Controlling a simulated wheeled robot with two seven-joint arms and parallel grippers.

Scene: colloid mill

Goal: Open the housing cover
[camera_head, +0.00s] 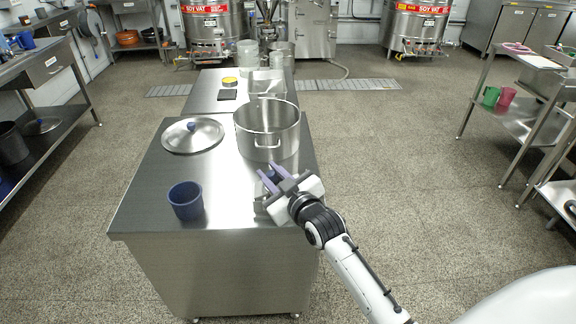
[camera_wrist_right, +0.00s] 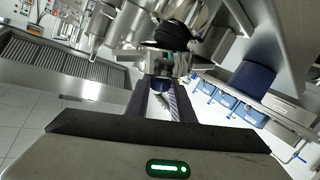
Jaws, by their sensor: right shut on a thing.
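My right gripper (camera_head: 271,172) is above the near right part of the steel table, in front of the large pot. In the right wrist view, the gripper's purple fingers (camera_wrist_right: 163,102) are shut on a small part (camera_wrist_right: 163,86), mostly hidden between them. Just beyond the fingertips is a round metal piece with a black top (camera_wrist_right: 175,36). I cannot tell whether it belongs to a housing cover. A metal machine (camera_head: 268,30) stands far back between the vats; I cannot make out its cover. My left gripper is not in view.
The steel table (camera_head: 235,205) carries an open pot (camera_head: 267,132), a lid with a blue knob (camera_head: 193,136) and a blue cup (camera_head: 186,201). Side benches hold green (camera_head: 490,96) and pink (camera_head: 507,96) mugs. The speckled floor (camera_head: 400,170) to the right is free.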

